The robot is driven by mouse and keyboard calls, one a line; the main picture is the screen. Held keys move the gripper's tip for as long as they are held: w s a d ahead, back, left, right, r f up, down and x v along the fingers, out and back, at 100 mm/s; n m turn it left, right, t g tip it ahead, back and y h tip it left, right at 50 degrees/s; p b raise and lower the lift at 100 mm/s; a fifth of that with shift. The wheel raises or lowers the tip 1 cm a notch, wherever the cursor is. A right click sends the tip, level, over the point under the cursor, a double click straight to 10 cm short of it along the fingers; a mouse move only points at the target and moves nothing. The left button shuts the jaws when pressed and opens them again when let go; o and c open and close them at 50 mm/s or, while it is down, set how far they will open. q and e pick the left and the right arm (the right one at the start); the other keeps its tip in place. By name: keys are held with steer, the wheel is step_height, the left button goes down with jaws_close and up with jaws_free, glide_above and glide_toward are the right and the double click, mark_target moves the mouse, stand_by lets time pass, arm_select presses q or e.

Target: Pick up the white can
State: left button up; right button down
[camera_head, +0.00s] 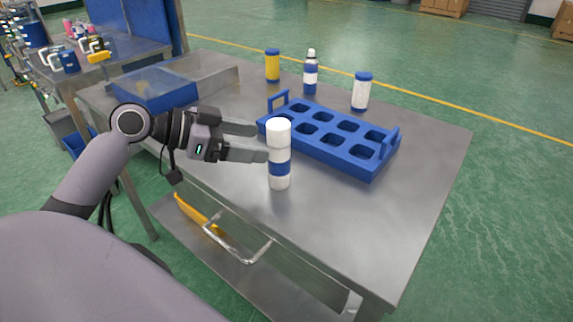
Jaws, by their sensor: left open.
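A white can (279,178) with a blue band and a white top stands upright on the steel table, near its front edge. My left gripper (262,142) comes in from the left with its two fingers apart, pointing right. Its fingertips are just left of the can, the nearer one at the can's left edge. I cannot tell whether it touches the can. Nothing is held between the fingers. My right gripper is not in view.
A blue rack (318,150) with several empty holes stands right behind the can. Behind it stand a yellow can (272,66), a blue-and-white bottle (310,76) and a white blue-capped can (361,95). A blue bin (155,92) is at the left. The table's front right is clear.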

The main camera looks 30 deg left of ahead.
mark_target(279, 146)
arm_select(q)
steer(key=shift+p+x, duration=0.65)
steer(key=shift+x, duration=2.55)
steer(key=shift+s+d, duration=0.1)
steer(key=shift+s, duration=0.05)
steer(key=shift+c, duration=0.2)
jaws_close()
